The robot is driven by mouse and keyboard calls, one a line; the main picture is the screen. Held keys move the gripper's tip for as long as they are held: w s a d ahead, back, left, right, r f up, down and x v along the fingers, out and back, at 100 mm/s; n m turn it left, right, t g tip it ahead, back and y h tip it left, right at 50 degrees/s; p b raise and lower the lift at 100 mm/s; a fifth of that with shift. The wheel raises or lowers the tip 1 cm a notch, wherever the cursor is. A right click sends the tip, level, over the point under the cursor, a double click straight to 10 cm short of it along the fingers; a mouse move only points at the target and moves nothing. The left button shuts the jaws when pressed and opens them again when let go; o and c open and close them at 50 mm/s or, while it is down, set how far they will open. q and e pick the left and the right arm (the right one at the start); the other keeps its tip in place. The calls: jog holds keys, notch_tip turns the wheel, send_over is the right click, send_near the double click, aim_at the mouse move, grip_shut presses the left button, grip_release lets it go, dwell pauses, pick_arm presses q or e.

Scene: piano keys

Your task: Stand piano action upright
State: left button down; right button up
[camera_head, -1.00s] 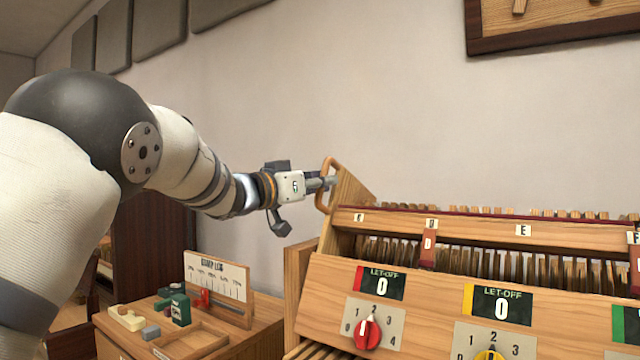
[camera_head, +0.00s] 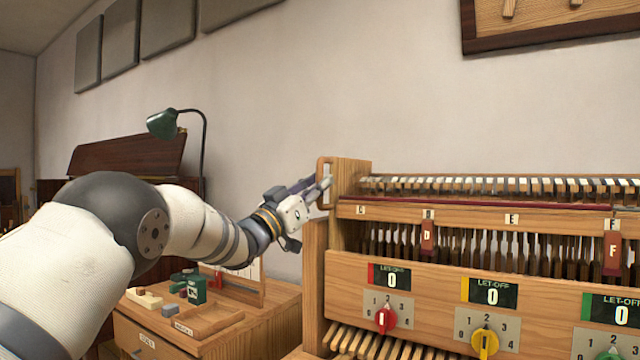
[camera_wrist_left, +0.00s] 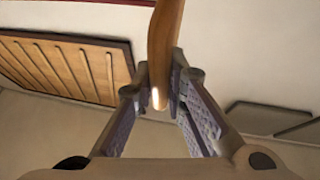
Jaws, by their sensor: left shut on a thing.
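The piano action (camera_head: 430,215) is a long wooden frame with rows of hammers and a lettered rail. It stands in a wooden case in the head view, its left end cheek (camera_head: 349,180) looking about vertical. A wooden loop handle (camera_head: 325,168) sticks out from that cheek. My left gripper (camera_head: 318,187) is at the handle and shut on it. In the left wrist view, the curved handle (camera_wrist_left: 166,45) runs down between the two fingers (camera_wrist_left: 160,88). My right gripper is not in view.
Let-off panels with dials (camera_head: 386,319) line the front of the case, with keys below. A green lamp (camera_head: 162,124) stands behind. A wall board (camera_head: 550,25) hangs above.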

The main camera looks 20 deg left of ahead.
pick_arm(q)
jog(key=shift+f, duration=0.45)
jog(key=c, duration=1.7)
grip_release()
jog(key=shift+o, duration=0.5)
jog(key=shift+s+r, duration=0.1)
jog(key=shift+s, duration=0.05)
jog(key=shift+r, duration=0.1)
jog(key=v, duration=1.2)
